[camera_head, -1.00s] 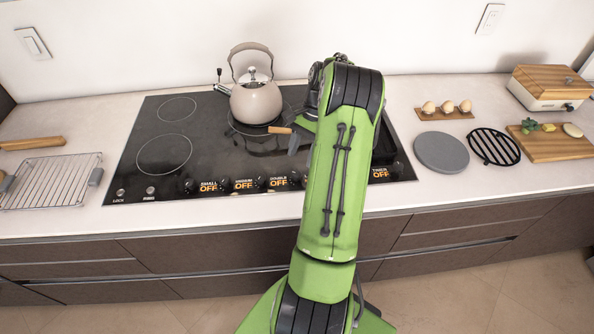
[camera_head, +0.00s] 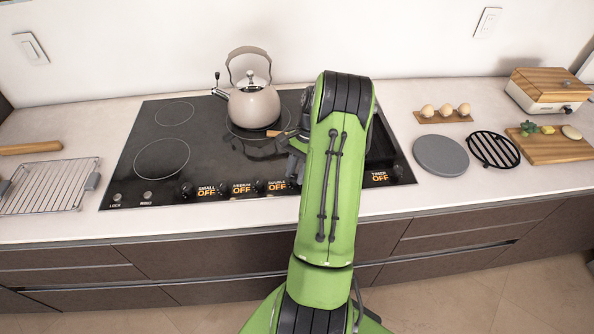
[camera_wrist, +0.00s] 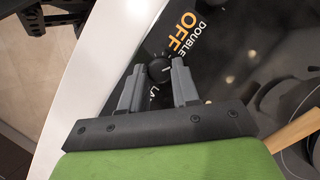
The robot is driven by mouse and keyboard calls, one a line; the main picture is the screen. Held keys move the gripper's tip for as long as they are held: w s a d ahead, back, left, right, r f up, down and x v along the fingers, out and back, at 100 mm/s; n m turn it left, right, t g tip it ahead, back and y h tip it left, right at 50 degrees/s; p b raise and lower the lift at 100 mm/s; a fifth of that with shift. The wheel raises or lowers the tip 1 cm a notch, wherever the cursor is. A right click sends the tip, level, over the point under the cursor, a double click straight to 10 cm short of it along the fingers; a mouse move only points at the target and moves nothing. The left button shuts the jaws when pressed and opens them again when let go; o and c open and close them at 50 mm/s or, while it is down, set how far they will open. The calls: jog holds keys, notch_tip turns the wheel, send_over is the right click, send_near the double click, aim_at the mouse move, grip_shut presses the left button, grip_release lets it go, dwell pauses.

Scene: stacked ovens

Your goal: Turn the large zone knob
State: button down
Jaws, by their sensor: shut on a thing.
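The large zone knob (camera_wrist: 160,69) is a small round black knob with a pale pointer mark, between the orange "DOUBLE OFF" label and a partly hidden label starting "LA". In the wrist view my gripper (camera_wrist: 159,75) has one grey finger on each side of it and is shut on it. In the head view my gripper (camera_head: 296,163) is at the cooktop's front edge, partly hidden by my green arm. My arm also covers the large zone's knob and its display there. The visible zone displays read OFF.
The black cooktop (camera_head: 203,140) carries a beige kettle (camera_head: 254,104) at the back. A wooden-handled utensil (camera_head: 281,133) lies close to my gripper. A wire rack (camera_head: 50,187) lies left. A grey disc (camera_head: 441,155) and black trivet (camera_head: 493,150) lie right.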

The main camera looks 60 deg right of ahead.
jog(key=shift+n, duration=0.3)
jog(key=n+p, duration=0.1)
jog(key=n+g, duration=0.1)
jog(key=n, duration=0.1)
jog(key=shift+w+g+p, duration=0.2)
jog(key=shift+g+p, duration=0.1)
jog(key=shift+p, duration=0.1)
jog(key=n+g, duration=0.1)
jog(key=n, duration=0.1)
jog(key=n+h, duration=0.1)
jog(key=n, duration=0.2)
jog(key=shift+w+a+g, duration=0.1)
jog(key=shift+w+g, duration=0.05)
jog(key=shift+g, duration=0.25)
jog(key=n, duration=0.2)
jog(key=n+g+h, duration=0.1)
jog(key=n, duration=0.1)
jog(key=shift+w+a+n, duration=0.15)
jog(key=shift+n, duration=0.15)
jog(key=n+h, duration=0.2)
jog(key=n, duration=0.2)
jog(key=shift+a+n, duration=0.15)
jog(key=shift+n, duration=0.15)
jog(key=c, duration=0.8)
grip_release()
